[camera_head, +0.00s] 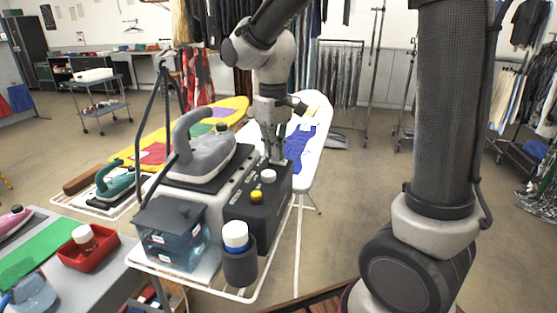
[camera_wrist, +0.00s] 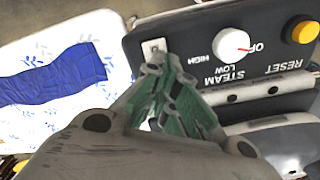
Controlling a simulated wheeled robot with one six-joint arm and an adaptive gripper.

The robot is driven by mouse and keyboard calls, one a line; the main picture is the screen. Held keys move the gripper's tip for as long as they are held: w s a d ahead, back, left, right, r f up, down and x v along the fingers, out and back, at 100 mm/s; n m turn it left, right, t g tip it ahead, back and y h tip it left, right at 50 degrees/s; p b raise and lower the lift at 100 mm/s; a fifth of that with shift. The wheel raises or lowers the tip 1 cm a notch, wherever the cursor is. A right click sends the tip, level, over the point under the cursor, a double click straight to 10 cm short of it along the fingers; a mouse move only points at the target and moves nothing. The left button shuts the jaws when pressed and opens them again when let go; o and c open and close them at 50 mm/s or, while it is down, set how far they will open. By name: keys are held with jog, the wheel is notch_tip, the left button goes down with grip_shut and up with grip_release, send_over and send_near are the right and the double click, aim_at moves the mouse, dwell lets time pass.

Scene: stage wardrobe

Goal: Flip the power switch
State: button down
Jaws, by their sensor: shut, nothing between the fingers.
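In the head view my gripper (camera_head: 277,160) points down at the far end of the black control box (camera_head: 262,218), and the switch is hidden there.
A white STEAM knob (camera_wrist: 232,43) and yellow RESET button (camera_wrist: 302,30) sit beside the switch. A grey iron (camera_head: 208,155) rests left of the box, with a water tank (camera_head: 172,235) and white-capped bottle (camera_head: 236,236) in front. An ironing board (camera_head: 312,118) lies behind.

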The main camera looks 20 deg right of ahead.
jog(key=shift+f, duration=0.3)
jog(key=shift+r, duration=3.55)
